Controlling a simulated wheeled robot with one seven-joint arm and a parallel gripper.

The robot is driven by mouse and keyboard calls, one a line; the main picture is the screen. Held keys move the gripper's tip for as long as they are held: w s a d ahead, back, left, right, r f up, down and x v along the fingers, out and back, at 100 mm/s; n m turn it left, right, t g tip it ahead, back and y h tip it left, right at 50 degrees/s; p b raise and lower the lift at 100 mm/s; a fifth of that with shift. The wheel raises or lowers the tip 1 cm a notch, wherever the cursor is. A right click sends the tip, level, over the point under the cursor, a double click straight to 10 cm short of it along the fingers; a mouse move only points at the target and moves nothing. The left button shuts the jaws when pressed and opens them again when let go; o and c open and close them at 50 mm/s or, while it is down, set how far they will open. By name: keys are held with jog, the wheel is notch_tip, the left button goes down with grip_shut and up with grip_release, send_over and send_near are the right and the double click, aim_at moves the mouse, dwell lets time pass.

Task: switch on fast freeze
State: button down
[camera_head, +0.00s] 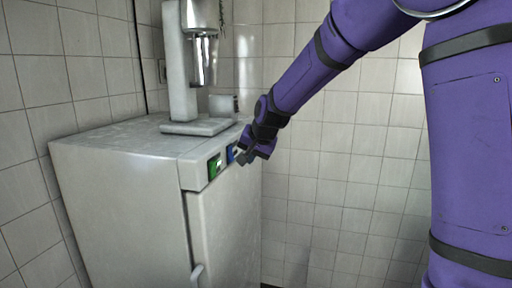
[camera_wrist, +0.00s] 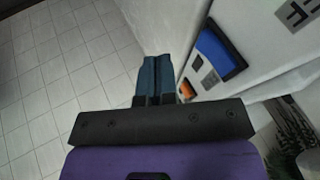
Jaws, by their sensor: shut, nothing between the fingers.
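A pale grey freezer cabinet (camera_head: 225,225) stands against the tiled wall. Its upper front strip carries a green panel (camera_head: 214,166) and a blue panel (camera_head: 231,154). The blue panel also shows in the wrist view (camera_wrist: 219,50), with small grey parts beside it and a small orange part (camera_wrist: 186,88) close to my gripper's fingers. I cannot tell which part is the fast freeze switch. My gripper (camera_wrist: 155,62) is shut and empty, just in front of the strip near the blue panel. Whether it touches anything is hidden. In the head view my gripper (camera_head: 243,157) partly covers the strip's far end.
A mixer-like machine (camera_head: 183,75) with a metal cup stands on the freezer top, with a small grey box (camera_head: 222,104) behind it. The freezer door has a handle (camera_head: 197,274) low down. Tiled floor (camera_wrist: 60,75) to the left in the wrist view is clear.

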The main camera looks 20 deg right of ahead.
aim_at(231, 154)
jog(key=shift+w+a, duration=0.5)
jog(key=shift+a, duration=0.25)
jog(key=shift+w+a, duration=0.5)
jog(key=shift+a, duration=0.25)
jog(key=shift+f, duration=0.1)
jog(key=shift+w+a+f, duration=0.1)
jog(key=shift+w+a, duration=0.05)
jog(key=shift+a, duration=0.1)
jog(key=shift+r, duration=0.9)
